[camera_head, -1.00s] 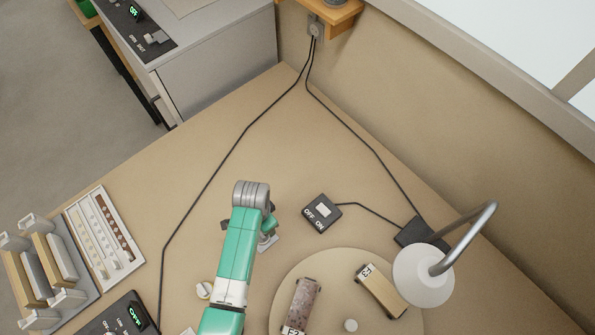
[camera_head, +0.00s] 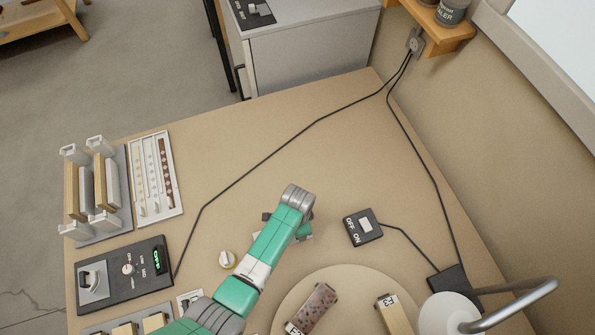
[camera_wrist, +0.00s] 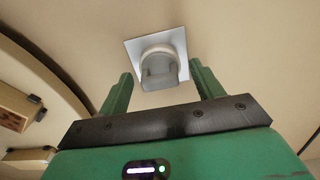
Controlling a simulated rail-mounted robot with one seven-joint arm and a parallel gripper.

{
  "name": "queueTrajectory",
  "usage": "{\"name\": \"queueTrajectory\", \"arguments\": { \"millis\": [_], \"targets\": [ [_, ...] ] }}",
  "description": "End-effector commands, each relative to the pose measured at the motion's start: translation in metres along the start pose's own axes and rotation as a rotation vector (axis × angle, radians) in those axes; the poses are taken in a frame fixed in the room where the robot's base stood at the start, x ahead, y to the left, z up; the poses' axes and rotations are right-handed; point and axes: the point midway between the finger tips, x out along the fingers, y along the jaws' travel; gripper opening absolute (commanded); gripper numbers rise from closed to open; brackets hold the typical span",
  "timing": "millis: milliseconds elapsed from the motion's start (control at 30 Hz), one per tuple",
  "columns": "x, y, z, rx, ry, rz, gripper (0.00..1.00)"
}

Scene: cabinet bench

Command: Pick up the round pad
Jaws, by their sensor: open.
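A small rounded grey-and-white piece (camera_wrist: 160,68) on a square pale plate (camera_wrist: 133,48) lies ahead of my gripper (camera_wrist: 162,80) in the wrist view. My jaws are open, one finger on each side of it, with nothing held. In the head view my gripper (camera_head: 288,228) points down at the bench, and part of the plate (camera_head: 304,238) shows beside it; my wrist hides the rest. A small round cream-white piece (camera_head: 227,259) lies on the bench left of my arm. I cannot tell which of these two is the round pad.
A large round board (camera_head: 350,278) carries a speckled block (camera_head: 312,308) and a tan block (camera_head: 392,314). An OFF/ON switch box (camera_head: 363,227) and a lamp (camera_head: 450,313) stand right. A rack (camera_head: 97,190), a tray (camera_head: 156,175) and a control box (camera_head: 124,275) stand left. Black cords cross the bench.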

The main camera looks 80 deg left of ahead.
Motion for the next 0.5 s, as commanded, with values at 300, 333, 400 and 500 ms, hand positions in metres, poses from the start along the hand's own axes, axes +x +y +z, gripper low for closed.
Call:
{"name": "queueTrajectory", "arguments": {
  "millis": [300, 333, 400, 500],
  "targets": [
    [-0.0004, 0.0002, 0.0001, 0.0, 0.0, 0.0, 0.18],
    [-0.0004, 0.0002, 0.0002, 0.0, 0.0, 0.0, 0.18],
    [-0.0004, 0.0002, 0.0001, 0.0, 0.0, 0.0, 0.18],
    [-0.0005, 0.0002, 0.0001, 0.0, 0.0, 0.0, 0.18]
  ]
}}
